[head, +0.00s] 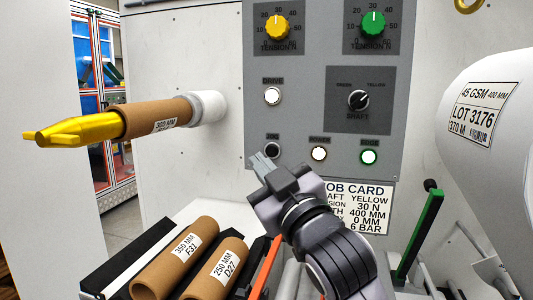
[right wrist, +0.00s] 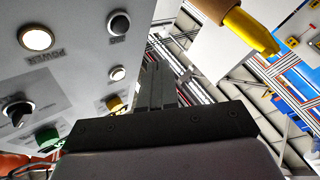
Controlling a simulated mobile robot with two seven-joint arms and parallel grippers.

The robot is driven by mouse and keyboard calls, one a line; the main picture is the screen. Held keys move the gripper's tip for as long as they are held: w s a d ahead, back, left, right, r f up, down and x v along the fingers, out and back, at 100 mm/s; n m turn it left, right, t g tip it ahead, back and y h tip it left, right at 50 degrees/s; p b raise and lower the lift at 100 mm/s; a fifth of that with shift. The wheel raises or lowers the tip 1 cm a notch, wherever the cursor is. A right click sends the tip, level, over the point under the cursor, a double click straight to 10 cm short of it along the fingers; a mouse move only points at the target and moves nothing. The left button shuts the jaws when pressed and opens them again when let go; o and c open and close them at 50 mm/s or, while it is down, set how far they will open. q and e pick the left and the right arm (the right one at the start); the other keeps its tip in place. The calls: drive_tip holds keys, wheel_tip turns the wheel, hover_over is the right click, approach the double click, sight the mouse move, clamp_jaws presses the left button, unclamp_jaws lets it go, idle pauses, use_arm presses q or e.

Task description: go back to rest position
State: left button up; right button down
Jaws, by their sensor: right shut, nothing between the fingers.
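My right gripper (head: 262,165) is in front of the lower left part of the grey control panel (head: 310,110), just below the black JOG button (head: 272,150). Its fingers are together with nothing between them. In the right wrist view the closed fingers (right wrist: 157,85) point up past the panel's edge. I cannot tell from these views whether the fingertips touch the panel. My left gripper is in neither view.
A brown core (head: 158,115) sits on a shaft with a yellow tip (head: 75,131) at left. Labelled cores (head: 175,258) lie in a rack below. A white roll (head: 490,105) and a green-sided lever (head: 420,232) are at right. A job card (head: 360,207) hangs behind my right arm.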

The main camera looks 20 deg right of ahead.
wheel_tip(320, 180, down, 30)
drive_tip(key=s+d+r+m+g, duration=0.1)
drive_tip(key=s+d+m+g, duration=0.1)
drive_tip(key=g, duration=0.4)
drive_tip(key=s+d+f+m+g, duration=0.1)
drive_tip(key=s+f+g, duration=0.1)
drive_tip(key=s+f, duration=0.8)
drive_tip(key=s+d+f+m+g+h, duration=0.1)
drive_tip(key=s+d+f+m+g, duration=0.1)
drive_tip(key=s+f, duration=0.8)
wheel_tip(320, 180, down, 4)
drive_tip(key=shift+s+r+g, duration=0.15)
drive_tip(key=shift+r+g, duration=0.05)
drive_tip(key=shift+g, duration=0.2)
